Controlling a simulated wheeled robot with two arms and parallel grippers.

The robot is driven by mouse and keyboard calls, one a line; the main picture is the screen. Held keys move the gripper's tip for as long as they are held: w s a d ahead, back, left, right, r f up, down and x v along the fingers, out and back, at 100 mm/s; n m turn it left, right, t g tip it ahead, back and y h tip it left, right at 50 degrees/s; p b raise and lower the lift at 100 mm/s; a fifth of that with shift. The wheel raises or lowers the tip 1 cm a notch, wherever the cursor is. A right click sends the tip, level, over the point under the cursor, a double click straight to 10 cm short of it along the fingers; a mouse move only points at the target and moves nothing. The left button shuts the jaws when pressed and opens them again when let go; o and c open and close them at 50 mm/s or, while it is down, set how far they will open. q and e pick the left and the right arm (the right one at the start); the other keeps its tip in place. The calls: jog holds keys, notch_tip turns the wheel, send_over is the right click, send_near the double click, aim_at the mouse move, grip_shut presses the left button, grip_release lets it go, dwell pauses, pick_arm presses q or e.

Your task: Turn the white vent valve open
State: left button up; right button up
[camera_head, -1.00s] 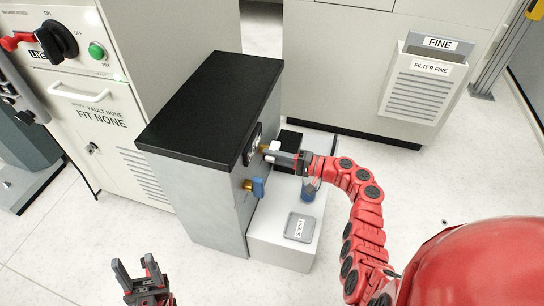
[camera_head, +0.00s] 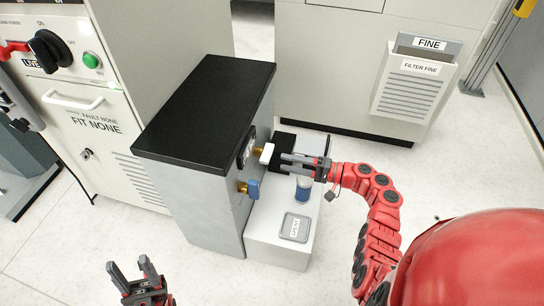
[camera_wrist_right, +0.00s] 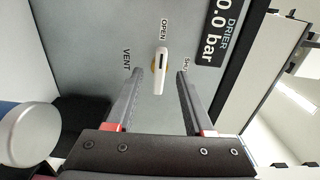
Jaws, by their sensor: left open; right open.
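The white vent valve (camera_head: 266,153) sticks out from the side of the grey, black-topped cabinet. In the right wrist view its white handle (camera_wrist_right: 160,70) lies lengthwise toward the OPEN label (camera_wrist_right: 164,29). The SHUT label (camera_wrist_right: 185,65) is to its right. My right gripper (camera_head: 284,162) is open and empty, pointing at the valve with a gap between them. In the wrist view its fingers (camera_wrist_right: 159,76) frame the handle on both sides without visible contact. My left gripper (camera_head: 130,264) is open and empty at the lower left, far from the valve.
A blue valve (camera_head: 248,188) sits lower on the cabinet (camera_head: 208,110). Beside it, a white plinth (camera_head: 273,248) bears a grey tray (camera_head: 296,228), a blue-and-clear container (camera_head: 304,188) and a black block. The gauge panel (camera_wrist_right: 218,30) reads 0.0 bar. The floor around is clear.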

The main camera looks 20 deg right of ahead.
jog(key=p+v, duration=0.1)
jog(key=v, duration=0.9)
jog(key=shift+s, duration=0.1)
